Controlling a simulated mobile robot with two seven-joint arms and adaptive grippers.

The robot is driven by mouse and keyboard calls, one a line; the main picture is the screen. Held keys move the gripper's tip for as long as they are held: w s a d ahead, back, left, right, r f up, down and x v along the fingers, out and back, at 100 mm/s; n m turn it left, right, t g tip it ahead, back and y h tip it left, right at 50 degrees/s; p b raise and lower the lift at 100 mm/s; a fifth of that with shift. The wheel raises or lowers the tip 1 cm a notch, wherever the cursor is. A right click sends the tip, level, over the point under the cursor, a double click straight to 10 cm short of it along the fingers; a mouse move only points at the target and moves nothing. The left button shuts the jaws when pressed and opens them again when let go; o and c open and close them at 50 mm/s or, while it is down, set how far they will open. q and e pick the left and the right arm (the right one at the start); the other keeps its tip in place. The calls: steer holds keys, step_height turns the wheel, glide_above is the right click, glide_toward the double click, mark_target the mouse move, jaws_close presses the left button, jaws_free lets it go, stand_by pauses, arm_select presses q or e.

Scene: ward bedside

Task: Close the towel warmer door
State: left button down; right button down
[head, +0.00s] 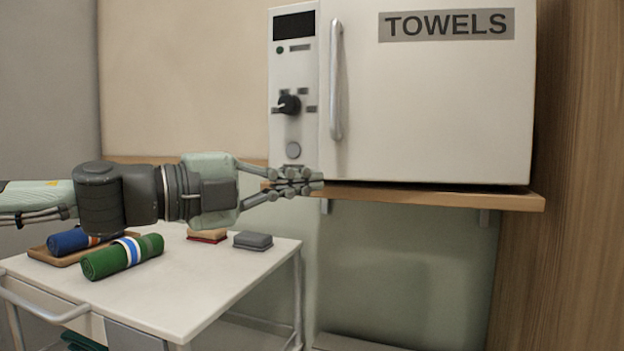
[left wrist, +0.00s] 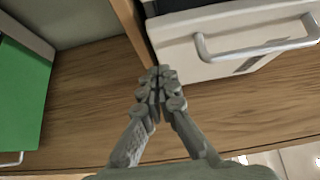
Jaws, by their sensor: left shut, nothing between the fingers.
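The towel warmer is a white box with a control panel (head: 293,75) at its left and a wide door (head: 435,105) marked TOWELS. A vertical bar handle (head: 337,80) is on the door's left side. The door looks about flush with the panel, but I cannot tell whether a small gap remains. My left gripper (head: 312,182) is shut and empty, at the panel's bottom edge beside the door's lower left corner. The left wrist view shows the closed fingertips (left wrist: 158,82) beside a white part with a bar handle (left wrist: 255,47). My right gripper is not in view.
The warmer stands on a wooden shelf (head: 440,197). Below left, a white cart (head: 200,285) holds a green towel roll (head: 110,259), a blue roll (head: 70,241) on a wooden tray, and small folded cloths (head: 252,240). A wooden panel (head: 575,200) rises at the right.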

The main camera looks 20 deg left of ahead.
mark_target(336, 175)
arm_select(q)
steer(key=w, duration=0.3)
steer(key=shift+w+f, duration=0.1)
steer(key=shift+w+b, duration=0.3)
steer(key=shift+w, duration=0.2)
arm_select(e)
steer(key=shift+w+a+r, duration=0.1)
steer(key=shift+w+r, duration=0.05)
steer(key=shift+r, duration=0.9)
